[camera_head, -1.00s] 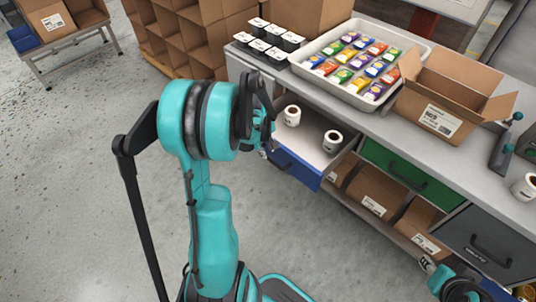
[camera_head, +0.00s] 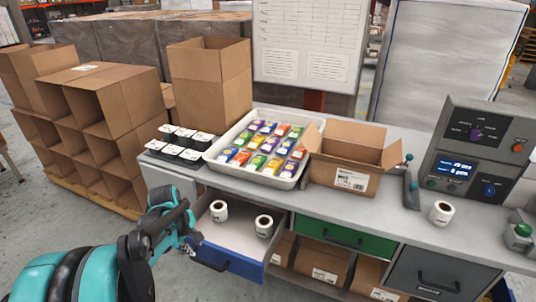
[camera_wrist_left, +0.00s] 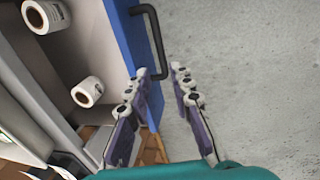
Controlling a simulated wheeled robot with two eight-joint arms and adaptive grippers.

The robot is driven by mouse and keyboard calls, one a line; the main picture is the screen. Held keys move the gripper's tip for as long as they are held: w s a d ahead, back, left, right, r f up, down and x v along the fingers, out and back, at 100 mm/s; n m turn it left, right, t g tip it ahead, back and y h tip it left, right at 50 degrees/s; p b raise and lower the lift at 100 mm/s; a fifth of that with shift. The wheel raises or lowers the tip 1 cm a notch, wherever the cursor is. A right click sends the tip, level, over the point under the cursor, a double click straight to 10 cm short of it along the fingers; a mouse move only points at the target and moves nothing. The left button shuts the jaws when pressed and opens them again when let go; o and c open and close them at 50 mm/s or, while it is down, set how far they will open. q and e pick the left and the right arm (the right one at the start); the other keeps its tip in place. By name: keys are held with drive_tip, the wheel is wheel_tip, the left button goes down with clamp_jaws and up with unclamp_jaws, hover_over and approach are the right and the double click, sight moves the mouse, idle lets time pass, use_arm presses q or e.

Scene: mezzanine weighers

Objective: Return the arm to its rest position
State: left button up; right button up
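My left arm comes in from the lower left in the head view. My left gripper (camera_head: 190,238) is beside the open blue-fronted drawer (camera_head: 232,262), near its left front corner. In the left wrist view the two fingers of the left gripper (camera_wrist_left: 160,74) stand apart with nothing between them. The drawer's black handle (camera_wrist_left: 153,38) is just beyond the fingertips, and I see no grip on it. My right gripper is not in view; only a small teal piece shows at the lower right edge of the head view.
Two label rolls (camera_head: 219,211) (camera_head: 264,226) stand in the drawer. On the bench are a tray of colourful packets (camera_head: 210,158), black containers with white lids (camera_head: 180,152), an open carton (camera_head: 345,180), another roll (camera_head: 441,213) and a control box (camera_head: 465,150). Stacked cartons (camera_head: 90,130) stand left; floor shows front left.

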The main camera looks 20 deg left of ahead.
use_arm(q)
drive_tip(key=s+d+r+m+t, duration=0.1)
drive_tip(key=s+d+r+m, duration=0.1)
drive_tip(key=d+m, duration=0.3)
drive_tip(key=s+d+r+m+t, duration=0.2)
drive_tip(key=d+m, duration=0.4)
drive_tip(key=d, duration=0.4)
drive_tip(key=s+d+r+m+t, duration=0.2)
drive_tip(key=s+d+m, duration=0.3)
drive_tip(key=d, duration=0.3)
drive_tip(key=shift+s+r+m, duration=0.3)
drive_tip(key=shift+r+m, duration=0.3)
drive_tip(key=shift+r, duration=0.15)
drive_tip(key=shift+d+f, duration=0.1)
